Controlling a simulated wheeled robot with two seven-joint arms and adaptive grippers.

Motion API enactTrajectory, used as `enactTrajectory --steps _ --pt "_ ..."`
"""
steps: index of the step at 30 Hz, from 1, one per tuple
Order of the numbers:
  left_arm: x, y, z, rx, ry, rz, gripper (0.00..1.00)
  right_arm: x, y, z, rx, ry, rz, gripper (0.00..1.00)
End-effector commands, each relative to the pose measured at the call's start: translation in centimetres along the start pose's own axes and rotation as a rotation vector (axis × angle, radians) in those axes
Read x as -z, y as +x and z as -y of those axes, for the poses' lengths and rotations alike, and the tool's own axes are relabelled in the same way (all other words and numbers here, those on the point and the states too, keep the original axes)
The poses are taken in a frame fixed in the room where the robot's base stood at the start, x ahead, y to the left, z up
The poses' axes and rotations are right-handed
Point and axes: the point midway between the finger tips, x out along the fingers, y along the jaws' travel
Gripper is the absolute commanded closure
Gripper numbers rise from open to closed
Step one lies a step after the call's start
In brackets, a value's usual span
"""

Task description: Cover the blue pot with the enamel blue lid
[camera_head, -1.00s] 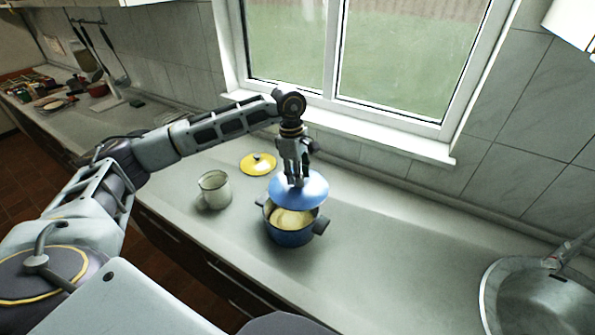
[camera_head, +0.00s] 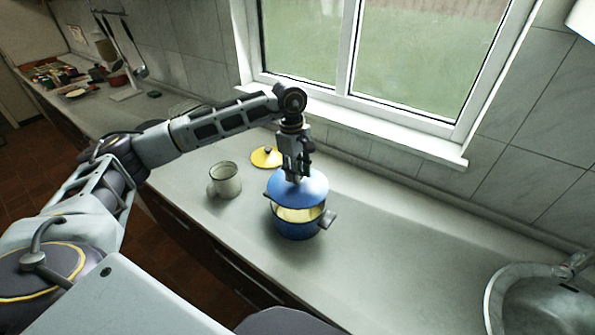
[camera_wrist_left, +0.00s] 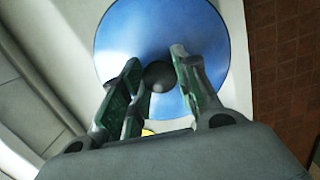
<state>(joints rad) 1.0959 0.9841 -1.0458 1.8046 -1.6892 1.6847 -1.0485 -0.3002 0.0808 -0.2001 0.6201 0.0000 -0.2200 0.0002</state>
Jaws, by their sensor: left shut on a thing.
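The blue pot (camera_head: 297,228) stands on the counter, with its cream inside showing at the front below the lid. The blue lid (camera_head: 312,187) is over the pot, slightly tilted, with a gap at the near side. My left gripper (camera_head: 293,178) points down from above and is shut on the lid's dark knob. In the left wrist view the blue lid (camera_wrist_left: 125,45) fills the middle, and the gripper fingers (camera_wrist_left: 160,80) are on both sides of the knob. The lid hides the pot in that view. My right gripper is not in view.
A yellow lid (camera_head: 265,157) lies on the counter behind and left of the pot. A metal sink (camera_head: 535,300) is at the lower right. The counter between pot and sink is clear.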

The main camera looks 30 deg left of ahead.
Motion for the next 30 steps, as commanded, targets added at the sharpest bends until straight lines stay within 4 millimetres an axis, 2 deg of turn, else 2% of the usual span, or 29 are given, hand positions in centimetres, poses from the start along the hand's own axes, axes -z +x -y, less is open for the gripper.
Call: enactTrajectory --steps 10,30 --pt "-0.04 -0.07 -0.04 0.011 0.103 0.001 0.92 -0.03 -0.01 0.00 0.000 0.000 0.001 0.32" --pt "-0.05 0.01 -0.04 0.012 0.098 0.000 0.92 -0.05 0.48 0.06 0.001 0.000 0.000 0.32"
